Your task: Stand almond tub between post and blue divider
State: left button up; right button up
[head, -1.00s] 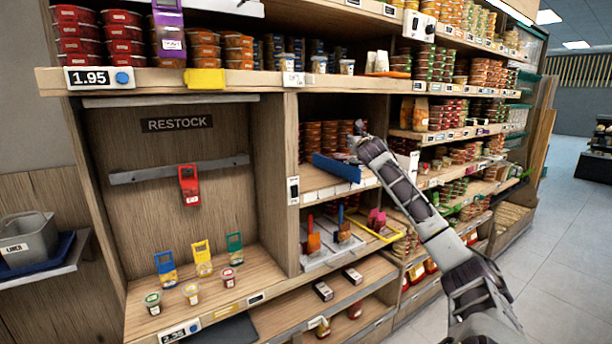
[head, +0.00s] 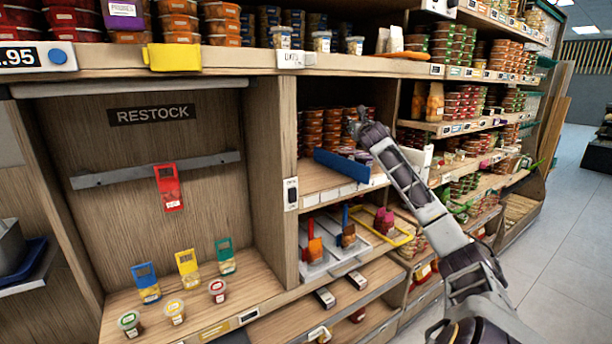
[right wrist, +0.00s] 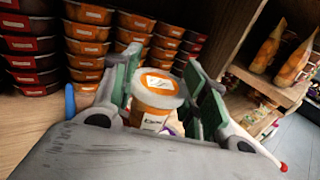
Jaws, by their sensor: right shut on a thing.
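My right gripper (right wrist: 163,84) is shut on a small tub (right wrist: 155,103) with a white-and-orange lid and a pale label, held between the green-lined fingers in the right wrist view. Its print is too small to read. In the head view, my right gripper (head: 356,122) reaches into the middle shelf bay, and the tub cannot be made out there. The blue divider (head: 341,166) lies along that shelf's front, below the gripper. A blue piece (right wrist: 70,101) shows at left in the right wrist view. The wooden post (head: 289,135) stands left of the divider. My left gripper is out of view.
Stacked orange tubs (right wrist: 88,31) and dark tubs (right wrist: 28,52) stand behind and left of the gripper. Orange pouches (right wrist: 268,50) stand on a shelf to the right. The RESTOCK bay (head: 152,112) lies left of the post, with small cups along its front.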

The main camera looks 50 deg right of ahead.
jog(key=shift+a+r, duration=0.1)
jog(key=shift+a, duration=0.3)
jog(key=w+a+p, duration=0.1)
jog(key=w+a, duration=0.1)
jog(key=a, duration=0.7)
jog(key=w+a+p, duration=0.1)
jog(key=w+a, duration=0.2)
jog(key=a, duration=0.6)
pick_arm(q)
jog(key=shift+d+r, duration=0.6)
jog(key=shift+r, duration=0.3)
pick_arm(e)
jog(key=f, duration=0.8)
jog(key=shift+s+a, duration=0.2)
jog(key=shift+s, duration=0.05)
jog(key=shift+f, duration=0.15)
